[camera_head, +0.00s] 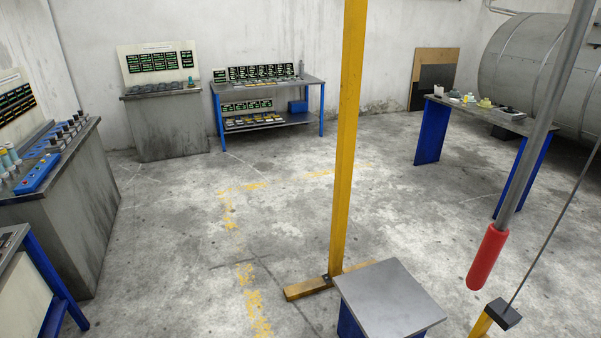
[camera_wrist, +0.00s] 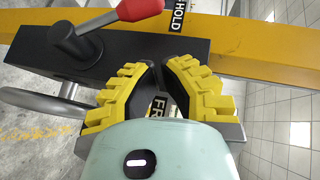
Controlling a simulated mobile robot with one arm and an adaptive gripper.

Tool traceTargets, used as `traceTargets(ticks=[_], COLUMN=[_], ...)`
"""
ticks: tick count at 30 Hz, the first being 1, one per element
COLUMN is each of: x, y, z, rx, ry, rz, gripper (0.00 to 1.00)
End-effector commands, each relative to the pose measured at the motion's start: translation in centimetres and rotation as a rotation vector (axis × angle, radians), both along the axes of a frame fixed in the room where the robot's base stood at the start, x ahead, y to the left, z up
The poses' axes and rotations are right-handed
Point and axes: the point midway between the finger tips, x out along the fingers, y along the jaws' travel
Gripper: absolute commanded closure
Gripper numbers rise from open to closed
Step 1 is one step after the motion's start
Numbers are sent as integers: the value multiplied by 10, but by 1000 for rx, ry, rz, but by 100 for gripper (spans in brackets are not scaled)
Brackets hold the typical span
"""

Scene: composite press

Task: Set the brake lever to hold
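In the wrist view a brake lever shows at the top left: a black round hub (camera_wrist: 75,42), a grey arm and a red knob (camera_wrist: 138,9). The knob points right, close to a black HOLD label (camera_wrist: 177,20) on the yellow beam. A second label, its visible letters reading FR (camera_wrist: 159,106), is partly hidden behind my gripper (camera_wrist: 162,66). My gripper is not seen in the head view.
The hub sits on a black housing (camera_wrist: 120,55). In the head view a yellow post (camera_head: 347,140) stands mid-picture, beside a small grey-topped table (camera_head: 388,300). A grey rod with a red grip (camera_head: 487,258) hangs at right. The floor behind is mostly clear.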

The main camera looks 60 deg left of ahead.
Motion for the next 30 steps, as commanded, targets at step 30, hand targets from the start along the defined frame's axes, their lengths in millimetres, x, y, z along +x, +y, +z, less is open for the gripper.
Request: traceTargets(ticks=[30], x=[-47], y=[59], z=[33], rx=[-1], ry=[-2], rz=[2], gripper=[100])
